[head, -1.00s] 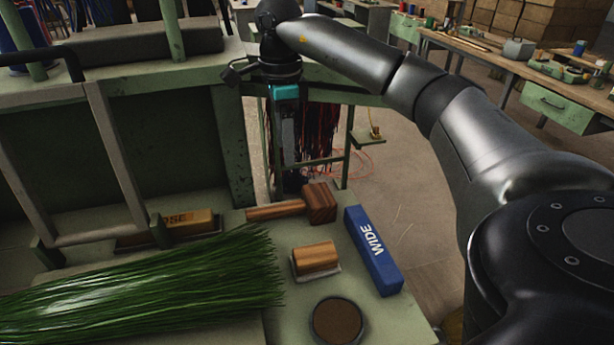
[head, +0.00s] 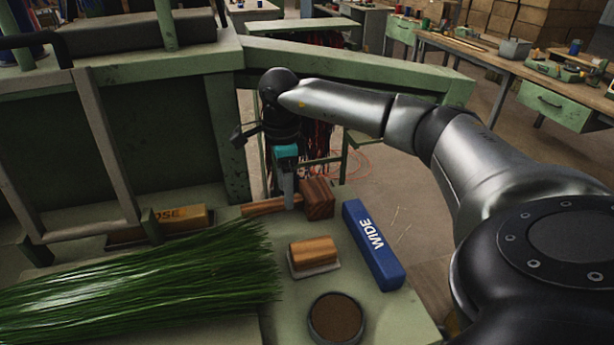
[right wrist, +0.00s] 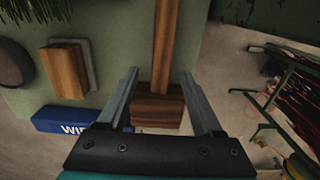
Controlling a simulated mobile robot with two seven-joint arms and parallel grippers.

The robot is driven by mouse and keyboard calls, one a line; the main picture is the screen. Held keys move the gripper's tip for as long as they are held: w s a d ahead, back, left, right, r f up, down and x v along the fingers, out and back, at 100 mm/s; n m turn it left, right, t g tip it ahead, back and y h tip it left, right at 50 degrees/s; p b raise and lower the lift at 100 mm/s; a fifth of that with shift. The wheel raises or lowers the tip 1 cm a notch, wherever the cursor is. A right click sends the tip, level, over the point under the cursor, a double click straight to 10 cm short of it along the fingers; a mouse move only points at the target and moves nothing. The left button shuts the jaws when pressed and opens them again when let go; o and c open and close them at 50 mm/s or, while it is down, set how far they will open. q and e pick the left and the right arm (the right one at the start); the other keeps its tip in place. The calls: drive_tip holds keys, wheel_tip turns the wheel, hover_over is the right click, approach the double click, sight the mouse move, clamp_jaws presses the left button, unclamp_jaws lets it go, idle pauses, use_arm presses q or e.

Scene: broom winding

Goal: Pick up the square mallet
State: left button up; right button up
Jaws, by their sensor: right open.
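The square mallet has a striped brown wooden block head (head: 319,199) and a lighter handle (head: 262,207). It lies on the green bench top near its back edge, handle pointing left in the head view. My right gripper (head: 288,190) is over the mallet, near where the handle meets the head. In the right wrist view its open fingers (right wrist: 160,98) stand on either side of the mallet head (right wrist: 158,110), with the handle (right wrist: 165,45) running away between them. I cannot tell whether the fingers touch it. My left gripper is out of view.
A blue block marked WIDE (head: 372,244), a small wooden block (head: 314,252) and a round dark dish (head: 336,318) are on the bench. Green bristles (head: 140,275) lie at left. A green frame beam (head: 350,66) is behind my arm.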

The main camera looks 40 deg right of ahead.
wheel_tip(320, 180, down, 3)
drive_tip(key=shift+r, duration=0.15)
clamp_jaws()
idle(0.5)
idle(0.9)
